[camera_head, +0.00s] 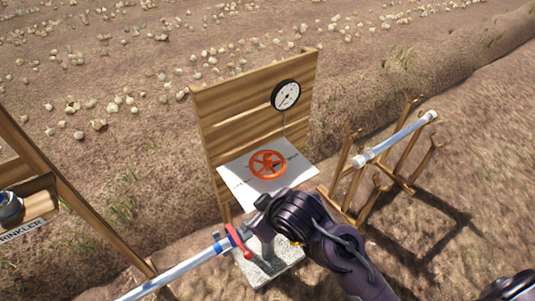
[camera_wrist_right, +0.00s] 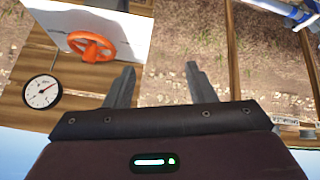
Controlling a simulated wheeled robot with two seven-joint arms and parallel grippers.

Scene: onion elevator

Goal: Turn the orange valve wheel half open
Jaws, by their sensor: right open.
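The orange valve wheel (camera_head: 267,165) lies on a white panel (camera_head: 240,178) in front of an upright wooden board (camera_head: 235,105). It also shows in the right wrist view (camera_wrist_right: 91,47), left of my fingers. In the head view my right arm comes from the lower right and ends just in front of the panel, apart from the wheel. My left gripper is not in view.
A pale pipe with a red lever (camera_head: 240,243) runs in front, by a stone-like block (camera_head: 268,262). A second pipe (camera_head: 395,140) rests on wooden forked stands at right. A wooden frame with a sprinkler sign (camera_head: 22,231) stands left. Onions lie scattered on soil behind.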

